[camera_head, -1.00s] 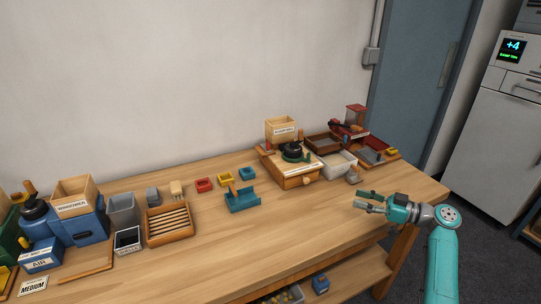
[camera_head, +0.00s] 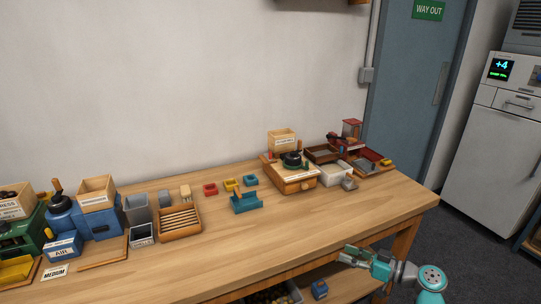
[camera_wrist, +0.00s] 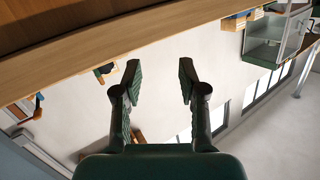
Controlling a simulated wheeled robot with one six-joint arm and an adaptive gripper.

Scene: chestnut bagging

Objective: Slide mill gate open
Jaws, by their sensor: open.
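The mill looks like the light wooden box (camera_head: 290,180) with a black round top and a wooden hopper (camera_head: 282,139), at the right part of the bench. A small knob (camera_head: 306,186) shows on its front; I cannot make out the gate or its position. My gripper (camera_head: 350,255) is open and empty, in front of the bench's front edge, well apart from the mill. In the wrist view its two fingers (camera_wrist: 158,75) are spread with nothing between them. The mill cannot be made out in that view.
A white tray (camera_head: 333,172) and a small grey scoop (camera_head: 349,184) lie right of the mill. A teal holder (camera_head: 246,203) stands to its left. The blue winnower (camera_head: 99,221) is farther left. The wooden bench top (camera_head: 330,219) is bare in front of the mill.

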